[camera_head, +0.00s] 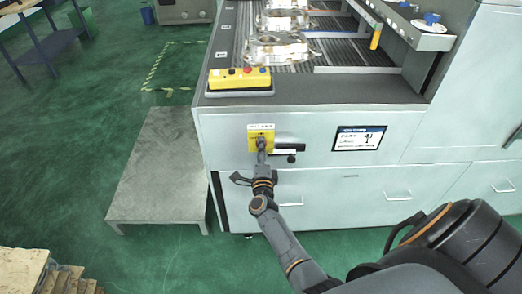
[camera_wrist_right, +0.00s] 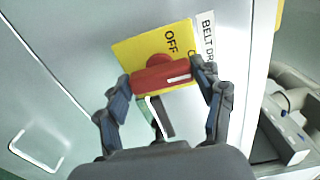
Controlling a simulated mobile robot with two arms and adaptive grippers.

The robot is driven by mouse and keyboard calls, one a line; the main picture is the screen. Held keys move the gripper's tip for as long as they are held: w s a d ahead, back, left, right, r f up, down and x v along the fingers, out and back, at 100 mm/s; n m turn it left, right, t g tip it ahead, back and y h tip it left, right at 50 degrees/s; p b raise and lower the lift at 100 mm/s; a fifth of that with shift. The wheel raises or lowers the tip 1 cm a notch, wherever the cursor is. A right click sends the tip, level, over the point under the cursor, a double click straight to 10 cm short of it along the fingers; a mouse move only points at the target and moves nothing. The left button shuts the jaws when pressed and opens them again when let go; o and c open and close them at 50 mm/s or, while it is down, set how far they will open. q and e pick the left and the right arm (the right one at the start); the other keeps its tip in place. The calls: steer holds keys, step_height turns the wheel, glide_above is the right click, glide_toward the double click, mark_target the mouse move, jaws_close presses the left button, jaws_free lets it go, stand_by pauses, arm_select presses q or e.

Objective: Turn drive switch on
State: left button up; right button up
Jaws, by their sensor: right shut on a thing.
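The drive switch is a red rotary knob (camera_wrist_right: 160,75) on a yellow plate (camera_wrist_right: 142,48) marked "OFF", beside a white label (camera_wrist_right: 208,32) reading "BELT DR…". In the head view the yellow plate (camera_head: 252,141) is on the machine's front, and my right gripper covers the knob. My right gripper (camera_head: 262,148) reaches straight to the plate. In the right wrist view its fingers (camera_wrist_right: 166,82) are shut on the knob from both sides. The knob's bar lies nearly level in that view, with a white mark near its right end. Other lettering is partly hidden. My left gripper is not in view.
A black handle (camera_head: 288,151) sits just right of the switch. Farther right is a display (camera_head: 358,138). A yellow button box (camera_head: 239,79) stands on the ledge above, with castings (camera_head: 278,47) on the conveyor behind. A grey platform (camera_head: 155,170) stands at left.

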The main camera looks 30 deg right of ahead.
steer(key=shift+n, duration=0.3)
steer(key=o, duration=1.2)
steer(key=shift+c, duration=0.2)
steer(key=shift+s+a, duration=0.1)
steer(key=v, duration=0.7)
steer(key=shift+s, duration=0.15)
